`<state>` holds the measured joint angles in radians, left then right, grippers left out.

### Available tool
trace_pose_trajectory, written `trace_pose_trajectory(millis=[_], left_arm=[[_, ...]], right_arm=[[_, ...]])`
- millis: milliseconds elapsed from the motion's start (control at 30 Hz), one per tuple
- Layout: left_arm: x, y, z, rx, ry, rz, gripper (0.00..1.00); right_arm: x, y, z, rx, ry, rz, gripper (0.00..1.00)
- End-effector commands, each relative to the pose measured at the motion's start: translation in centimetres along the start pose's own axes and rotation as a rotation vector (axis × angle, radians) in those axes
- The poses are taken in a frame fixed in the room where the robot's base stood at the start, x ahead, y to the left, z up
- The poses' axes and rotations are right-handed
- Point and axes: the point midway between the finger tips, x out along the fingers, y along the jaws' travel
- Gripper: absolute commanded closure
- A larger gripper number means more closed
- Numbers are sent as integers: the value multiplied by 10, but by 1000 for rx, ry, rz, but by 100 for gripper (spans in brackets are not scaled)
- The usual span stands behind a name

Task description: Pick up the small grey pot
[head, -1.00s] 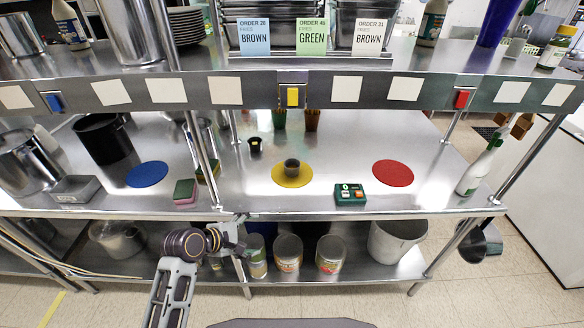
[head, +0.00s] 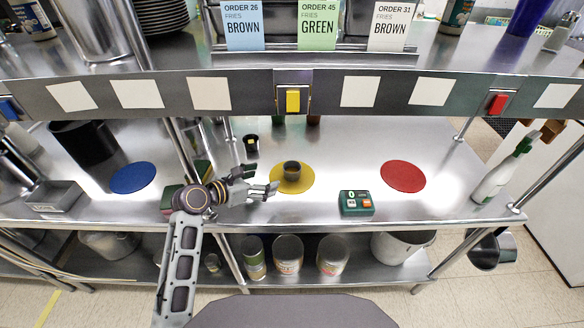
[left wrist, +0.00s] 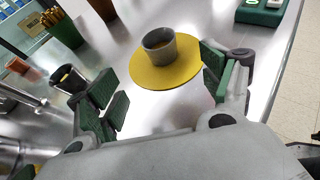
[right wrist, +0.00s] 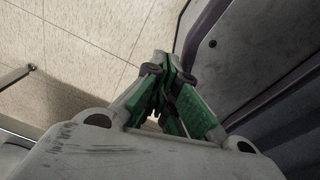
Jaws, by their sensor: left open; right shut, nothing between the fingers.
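The small grey pot (head: 292,170) stands upright on the round yellow mat (head: 305,184) on the steel counter. In the left wrist view the pot (left wrist: 159,44) stands on the yellow mat (left wrist: 175,78), ahead of my fingers. My left gripper (head: 262,180) is open and empty, just left of the mat and apart from the pot. Its spread green-padded fingers (left wrist: 165,92) show in the left wrist view. My right gripper (right wrist: 172,95) is shut and empty above the floor, seen only in the right wrist view.
A small dark cup (head: 251,143) stands behind my left gripper. A green scale-like box (head: 356,203) sits at the front edge, right of the mat. A red mat (head: 403,176) and a blue mat (head: 133,177) lie bare. A shelf (head: 420,91) overhangs the counter.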

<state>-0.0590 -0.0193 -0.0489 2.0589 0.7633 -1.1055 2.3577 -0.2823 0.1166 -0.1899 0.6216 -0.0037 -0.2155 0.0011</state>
Motion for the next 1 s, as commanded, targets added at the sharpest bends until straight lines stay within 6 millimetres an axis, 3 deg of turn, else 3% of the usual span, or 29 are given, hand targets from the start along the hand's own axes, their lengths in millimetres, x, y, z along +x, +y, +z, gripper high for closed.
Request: trace_pose_trajectory(millis=[233, 533, 1000], left_arm=[[0, 0, 1, -13, -5, -1, 19], [6, 1, 1, -12, -4, 0, 19], [56, 0, 1, -12, -4, -1, 19]], right_arm=[[0, -8, 5, 3, -6, -8, 100], [0, -3, 15, -1, -18, -3, 100], [4, 12, -3, -5, 2, 13, 100]])
